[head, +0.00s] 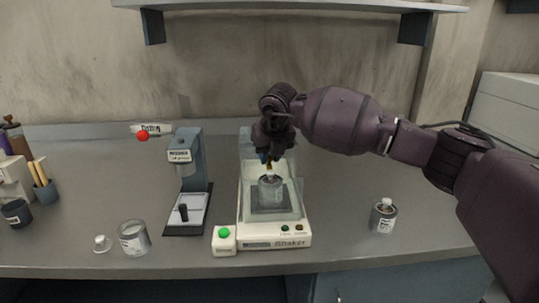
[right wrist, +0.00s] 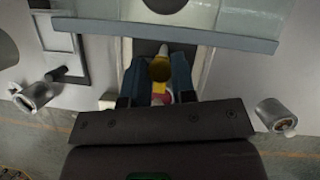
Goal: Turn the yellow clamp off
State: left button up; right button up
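The yellow clamp (right wrist: 160,69) shows in the right wrist view as a yellow knob between my fingertips. My left gripper is not in view.
A green button box (head: 224,240) sits at the shaker's front left corner. A shelf (head: 290,6) hangs above.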

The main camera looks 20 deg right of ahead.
jog(key=c, duration=0.4)
jog(key=shift+o, duration=0.2)
